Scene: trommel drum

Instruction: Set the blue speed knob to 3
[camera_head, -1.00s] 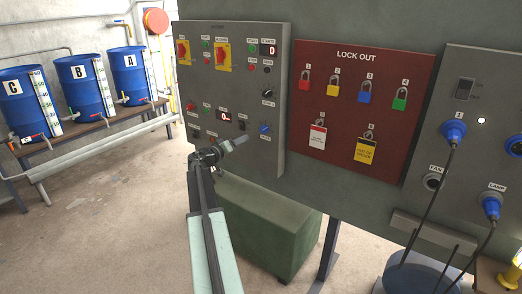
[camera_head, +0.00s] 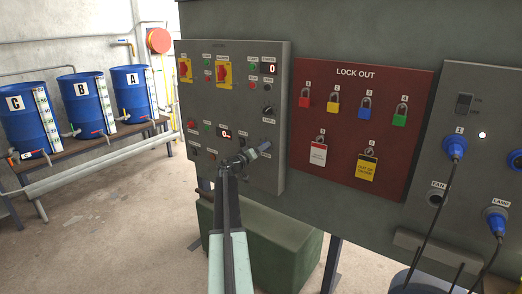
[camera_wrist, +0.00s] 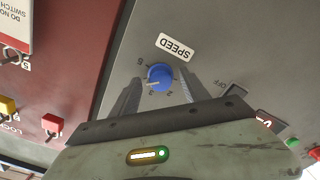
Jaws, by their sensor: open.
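The blue speed knob (camera_wrist: 160,77) shows in the wrist view, which sees the panel upside down. Its white mark points to the left of the picture, between an upper-left number that looks like 5 and a lower number that looks like 2. A white SPEED label (camera_wrist: 175,47) is above it in the picture. My gripper (camera_head: 262,148) is open, its fingers on either side of the knob in the wrist view; I cannot tell whether they touch it. In the head view my gripper hides the knob.
The grey control panel (camera_head: 240,105) carries red switches, buttons, a black knob (camera_head: 268,110) and a red display (camera_head: 224,134) reading 0. Right of it is the red LOCK OUT board (camera_head: 335,110) with padlocks and tags. A green box (camera_head: 265,245) stands below. Blue drums stand at the left.

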